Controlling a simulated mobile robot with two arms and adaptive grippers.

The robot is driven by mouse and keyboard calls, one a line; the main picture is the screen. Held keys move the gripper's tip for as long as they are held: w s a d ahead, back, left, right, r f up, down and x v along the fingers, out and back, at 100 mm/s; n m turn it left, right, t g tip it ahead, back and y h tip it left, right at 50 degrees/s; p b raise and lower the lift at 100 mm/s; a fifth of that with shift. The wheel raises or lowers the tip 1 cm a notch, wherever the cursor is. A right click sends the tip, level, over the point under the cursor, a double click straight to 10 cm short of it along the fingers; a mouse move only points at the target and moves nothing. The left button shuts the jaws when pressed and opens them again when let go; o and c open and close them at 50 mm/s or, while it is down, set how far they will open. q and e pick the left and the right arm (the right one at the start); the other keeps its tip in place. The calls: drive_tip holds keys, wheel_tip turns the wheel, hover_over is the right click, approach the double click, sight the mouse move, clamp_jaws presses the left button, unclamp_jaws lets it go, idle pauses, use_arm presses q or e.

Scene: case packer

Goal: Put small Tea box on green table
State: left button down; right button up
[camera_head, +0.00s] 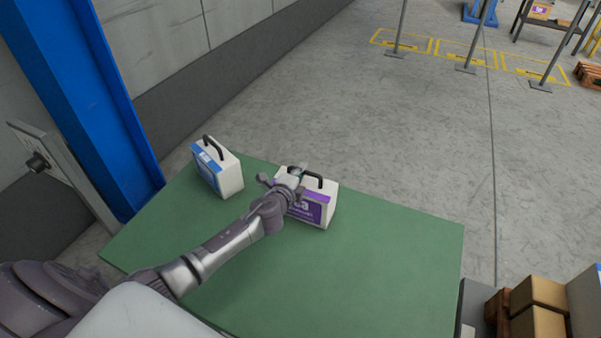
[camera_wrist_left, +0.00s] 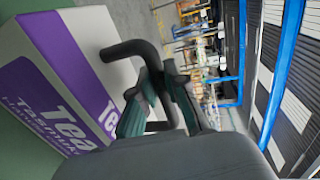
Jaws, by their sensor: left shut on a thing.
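The Tea box (camera_head: 318,210), white with a purple band and a black handle on top, stands upright on the green table (camera_head: 380,260) near its far edge. My left gripper (camera_head: 297,172) is at the handle, shut on it, and partly covers the box's front. In the left wrist view the fingers (camera_wrist_left: 158,100) close around the black handle (camera_wrist_left: 135,48), and the purple "Tea" lettering shows on the box (camera_wrist_left: 70,50). My right gripper is not in view.
A second white box with a blue label and black handle (camera_head: 218,168) stands on the table to the left. A blue column (camera_head: 85,100) rises beyond the table's left edge. Brown cartons (camera_head: 540,295) are at the lower right. The table's right half is clear.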

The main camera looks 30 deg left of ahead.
use_arm(q)
drive_tip(key=shift+r, duration=0.2)
drive_tip(key=shift+f, duration=0.15)
drive_tip(key=c, duration=1.2)
unclamp_jaws()
drive_tip(key=shift+f, duration=0.1)
drive_tip(key=shift+s, duration=0.2)
drive_tip(key=v, duration=1.1)
drive_tip(key=shift+s+r, duration=0.3)
drive_tip(key=shift+r, duration=0.05)
